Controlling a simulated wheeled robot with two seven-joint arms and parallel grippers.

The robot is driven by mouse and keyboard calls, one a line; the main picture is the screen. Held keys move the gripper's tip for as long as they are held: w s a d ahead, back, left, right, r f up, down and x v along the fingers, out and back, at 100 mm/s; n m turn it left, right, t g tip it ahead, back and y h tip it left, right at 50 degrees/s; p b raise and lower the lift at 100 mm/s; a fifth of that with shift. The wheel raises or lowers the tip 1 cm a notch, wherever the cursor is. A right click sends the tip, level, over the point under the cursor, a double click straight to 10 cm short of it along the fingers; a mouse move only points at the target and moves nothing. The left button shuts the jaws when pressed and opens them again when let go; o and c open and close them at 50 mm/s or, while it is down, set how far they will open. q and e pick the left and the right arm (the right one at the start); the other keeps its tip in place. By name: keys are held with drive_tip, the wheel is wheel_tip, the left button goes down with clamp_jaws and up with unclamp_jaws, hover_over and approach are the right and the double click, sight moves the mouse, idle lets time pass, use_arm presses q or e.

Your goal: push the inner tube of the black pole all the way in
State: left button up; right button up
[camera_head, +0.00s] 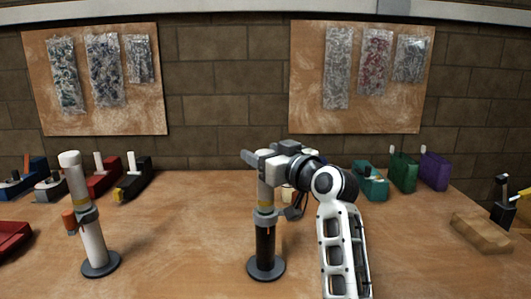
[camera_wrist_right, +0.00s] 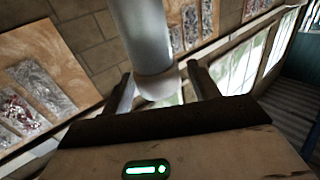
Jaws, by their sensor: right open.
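The black pole (camera_head: 265,245) stands upright on a dark round base at the table's middle. Its pale inner tube (camera_head: 265,193) sticks up out of it, above a grey collar with a yellow band. My right gripper (camera_head: 262,160) is at the top of this inner tube and hides its upper end. In the right wrist view the open fingers (camera_wrist_right: 163,85) stand on either side of a pale tube (camera_wrist_right: 145,35). I cannot tell whether they touch it. My left gripper is not in view.
A white pole (camera_head: 92,245) with an orange-handled clamp stands at the left. Coloured bins and tools line the back of the table. A wooden block (camera_head: 482,233) lies at the right. The table between the poles is clear.

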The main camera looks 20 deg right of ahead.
sight(270, 196)
clamp_jaws()
drive_tip(key=shift+f, duration=0.3)
wheel_tip(270, 196, down, 9)
drive_tip(key=b, duration=0.5)
drive_tip(key=shift+r, duration=0.15)
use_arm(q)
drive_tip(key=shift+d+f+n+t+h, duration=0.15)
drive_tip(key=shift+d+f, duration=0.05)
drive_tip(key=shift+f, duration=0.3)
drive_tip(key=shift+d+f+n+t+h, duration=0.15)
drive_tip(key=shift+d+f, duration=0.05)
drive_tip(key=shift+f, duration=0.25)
use_arm(e)
drive_tip(key=shift+f, duration=0.2)
unclamp_jaws()
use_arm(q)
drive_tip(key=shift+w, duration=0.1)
use_arm(e)
drive_tip(key=shift+r, duration=0.1)
